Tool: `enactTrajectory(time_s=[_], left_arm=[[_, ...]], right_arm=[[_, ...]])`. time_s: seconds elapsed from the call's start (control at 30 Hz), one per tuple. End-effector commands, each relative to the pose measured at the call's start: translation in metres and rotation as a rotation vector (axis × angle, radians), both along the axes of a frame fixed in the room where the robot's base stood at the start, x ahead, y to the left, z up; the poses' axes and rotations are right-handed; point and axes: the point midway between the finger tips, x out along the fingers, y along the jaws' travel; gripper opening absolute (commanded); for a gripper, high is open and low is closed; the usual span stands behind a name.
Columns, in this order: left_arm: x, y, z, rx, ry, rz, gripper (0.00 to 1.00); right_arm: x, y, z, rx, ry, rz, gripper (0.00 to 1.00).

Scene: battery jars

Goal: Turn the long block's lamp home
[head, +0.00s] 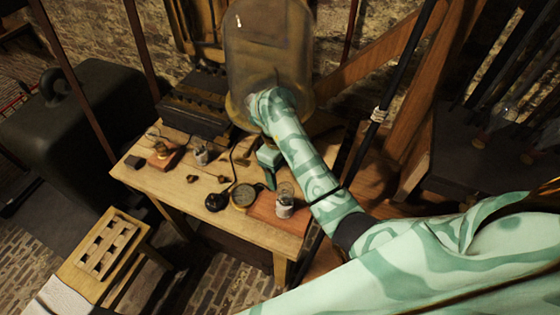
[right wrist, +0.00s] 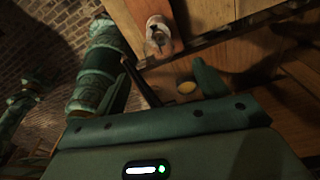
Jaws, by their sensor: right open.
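The long reddish block (head: 262,207) lies at the right end of the workbench. A clear glass piece with a pale lower part (head: 284,208) stands upright on it; I cannot tell whether this is the lamp or a jar. In the right wrist view, the glass piece (right wrist: 157,36) shows on the block (right wrist: 151,8) at the top. My right gripper (head: 268,170) is above the bench, behind and left of the glass piece. Its fingers (right wrist: 170,88) are apart, with nothing held. A small round brass-coloured thing (right wrist: 187,88) shows between them, below. My left gripper is not in view.
The workbench (head: 170,190) also holds a brass-rimmed dial (head: 243,195), a round black piece (head: 215,202), another jar (head: 201,154), and a shorter red block (head: 163,158) with a brass fitting. A dark slotted rack (head: 197,105) stands behind. A slatted stool (head: 103,247) stands front left.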

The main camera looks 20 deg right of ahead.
Motion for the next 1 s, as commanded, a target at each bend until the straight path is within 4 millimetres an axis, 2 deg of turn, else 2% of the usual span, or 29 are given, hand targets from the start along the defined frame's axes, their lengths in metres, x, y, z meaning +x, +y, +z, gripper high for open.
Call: enactTrajectory(time_s=[0.03, 0.1, 0.3, 0.47, 0.73, 0.77, 0.93, 1.0], left_arm=[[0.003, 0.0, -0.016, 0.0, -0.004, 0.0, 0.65], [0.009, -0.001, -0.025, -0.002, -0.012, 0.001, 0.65], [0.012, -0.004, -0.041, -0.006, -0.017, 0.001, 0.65], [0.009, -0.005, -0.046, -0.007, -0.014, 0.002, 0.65], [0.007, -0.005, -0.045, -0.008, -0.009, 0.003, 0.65], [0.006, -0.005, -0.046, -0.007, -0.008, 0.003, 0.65], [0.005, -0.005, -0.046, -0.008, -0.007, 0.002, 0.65], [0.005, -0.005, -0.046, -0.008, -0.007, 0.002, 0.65]], right_arm=[[-0.002, 0.0, -0.02, 0.002, 0.003, 0.001, 0.72], [-0.004, -0.001, -0.034, 0.001, 0.003, 0.001, 0.72], [-0.007, -0.003, -0.062, 0.001, 0.002, 0.0, 0.72], [-0.008, -0.004, -0.07, 0.001, 0.001, 0.0, 0.72], [-0.008, -0.004, -0.07, 0.001, -0.001, 0.0, 0.72], [-0.008, -0.004, -0.07, 0.001, -0.001, 0.0, 0.7], [-0.008, -0.004, -0.07, 0.001, -0.001, 0.0, 0.22], [-0.008, -0.004, -0.07, 0.001, -0.001, 0.0, 0.2]])
